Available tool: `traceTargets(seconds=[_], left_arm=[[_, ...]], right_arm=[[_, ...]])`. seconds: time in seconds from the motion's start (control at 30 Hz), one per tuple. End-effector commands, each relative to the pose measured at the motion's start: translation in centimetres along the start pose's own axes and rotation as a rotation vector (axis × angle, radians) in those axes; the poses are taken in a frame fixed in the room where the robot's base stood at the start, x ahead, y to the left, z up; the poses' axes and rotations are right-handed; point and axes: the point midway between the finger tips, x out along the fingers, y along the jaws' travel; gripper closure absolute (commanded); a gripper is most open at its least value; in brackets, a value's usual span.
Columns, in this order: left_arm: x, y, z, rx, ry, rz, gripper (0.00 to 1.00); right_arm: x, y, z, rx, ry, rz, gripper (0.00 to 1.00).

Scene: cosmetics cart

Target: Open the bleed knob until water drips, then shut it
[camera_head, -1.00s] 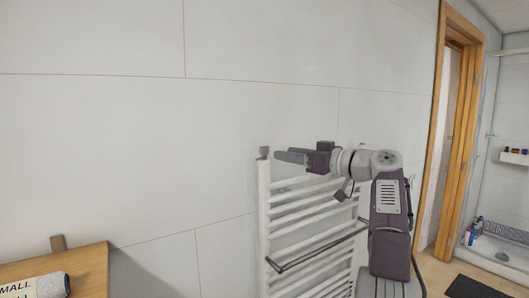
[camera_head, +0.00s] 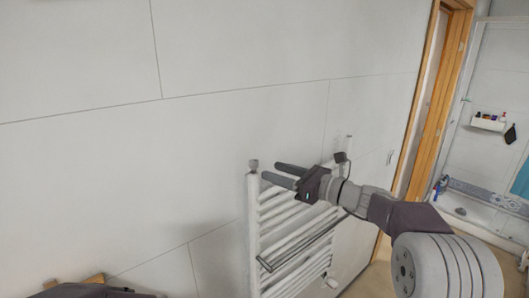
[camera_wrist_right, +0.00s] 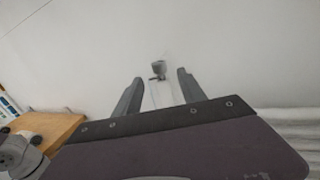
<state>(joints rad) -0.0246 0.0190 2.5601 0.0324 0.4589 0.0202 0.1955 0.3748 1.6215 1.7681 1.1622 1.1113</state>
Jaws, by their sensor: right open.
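The bleed knob (camera_head: 253,163) is a small grey fitting on top of the left upright of a white ladder-style towel radiator (camera_head: 252,225). My right gripper (camera_head: 271,170) is open and empty just right of the knob, its fingers pointing left toward it. In the right wrist view the knob (camera_wrist_right: 158,67) shows beyond and between the two open fingertips (camera_wrist_right: 159,77), with a small gap in front of them. No water drop is visible. My left gripper is not in view; a dark part of my own shows at the bottom left of the head view.
A grey rail (camera_head: 290,252) sticks out from the radiator's front below my right arm. A wooden surface (camera_wrist_right: 55,132) lies at the left in the wrist view. A wooden door frame (camera_head: 432,110) and a shower (camera_head: 470,205) are at the right. The wall above the radiator is bare.

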Motion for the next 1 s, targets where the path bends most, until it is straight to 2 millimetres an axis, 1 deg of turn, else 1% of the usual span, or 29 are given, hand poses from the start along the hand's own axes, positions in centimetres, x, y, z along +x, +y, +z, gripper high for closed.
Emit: traceTargets(seconds=[0.07,0.17,0.3,0.4,0.5,0.63,0.87,0.9,0.97,1.0], left_arm=[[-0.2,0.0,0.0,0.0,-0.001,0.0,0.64],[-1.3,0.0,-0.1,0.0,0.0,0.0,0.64],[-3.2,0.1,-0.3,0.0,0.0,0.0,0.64],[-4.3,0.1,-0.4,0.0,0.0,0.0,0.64],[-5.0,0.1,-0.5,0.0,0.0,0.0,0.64],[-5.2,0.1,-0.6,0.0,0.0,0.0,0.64],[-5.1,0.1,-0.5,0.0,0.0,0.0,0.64],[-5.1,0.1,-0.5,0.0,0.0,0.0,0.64],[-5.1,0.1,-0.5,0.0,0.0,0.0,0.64],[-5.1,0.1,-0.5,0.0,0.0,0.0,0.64]], right_arm=[[0.3,0.0,0.1,-0.001,0.0,0.0,0.52],[1.8,0.0,0.4,-0.003,0.0,0.003,0.52],[4.8,0.0,0.6,-0.001,0.001,0.003,0.52],[6.8,0.0,0.5,-0.003,0.001,0.002,0.52],[8.1,-0.1,0.3,-0.005,0.001,0.001,0.52],[8.9,-0.1,0.1,-0.005,0.0,0.0,0.52],[9.0,-0.1,0.0,-0.007,0.0,-0.001,0.52],[9.0,-0.1,0.0,-0.007,0.0,-0.001,0.63],[9.0,-0.1,0.0,-0.007,0.0,-0.001,0.8],[9.0,-0.1,0.0,-0.007,0.0,-0.001,0.91]])
